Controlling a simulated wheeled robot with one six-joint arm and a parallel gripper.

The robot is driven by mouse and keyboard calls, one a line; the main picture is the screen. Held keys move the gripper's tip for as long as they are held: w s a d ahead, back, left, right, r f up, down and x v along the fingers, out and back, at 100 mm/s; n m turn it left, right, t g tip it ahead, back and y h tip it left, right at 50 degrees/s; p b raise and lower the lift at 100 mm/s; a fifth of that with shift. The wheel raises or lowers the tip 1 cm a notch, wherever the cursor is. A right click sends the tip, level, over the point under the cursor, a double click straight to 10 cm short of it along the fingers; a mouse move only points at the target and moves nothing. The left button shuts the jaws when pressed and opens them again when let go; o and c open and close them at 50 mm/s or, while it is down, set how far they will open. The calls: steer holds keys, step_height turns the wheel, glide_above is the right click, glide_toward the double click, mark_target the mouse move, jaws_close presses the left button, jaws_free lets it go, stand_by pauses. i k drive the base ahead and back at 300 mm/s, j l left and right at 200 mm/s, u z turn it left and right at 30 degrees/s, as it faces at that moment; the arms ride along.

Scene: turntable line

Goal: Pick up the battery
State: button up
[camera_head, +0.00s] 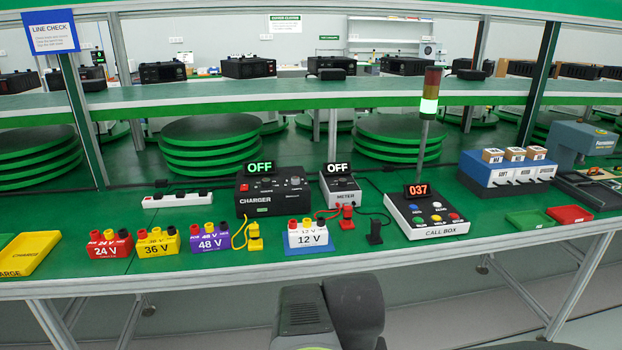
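Several block-shaped batteries with terminals on top stand in a row on the green bench. They are a red one marked 24 V (109,249), a yellow one marked 36 V (158,247), a purple one marked 48 V (210,242) and a white one marked 12 V (307,238). The white one stands on a blue base or mat (309,251). Which one the task means cannot be told from the picture. Dark links of my own arm show at the bottom centre, below the bench edge. My gripper's fingers are not in view.
Behind the batteries stand a charger (272,192) and a meter (341,188), both displaying OFF. Yellow (255,238), red (347,219) and black (375,232) cable plugs stand nearby. A call box (426,213) is right; a yellow tray (30,256) is left.

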mark_target(307, 233)
steer(key=i+l+u, duration=0.2)
steer(key=i+u, duration=0.2)
steer(key=i+l+u, duration=0.45)
steer(key=k+j, duration=0.1)
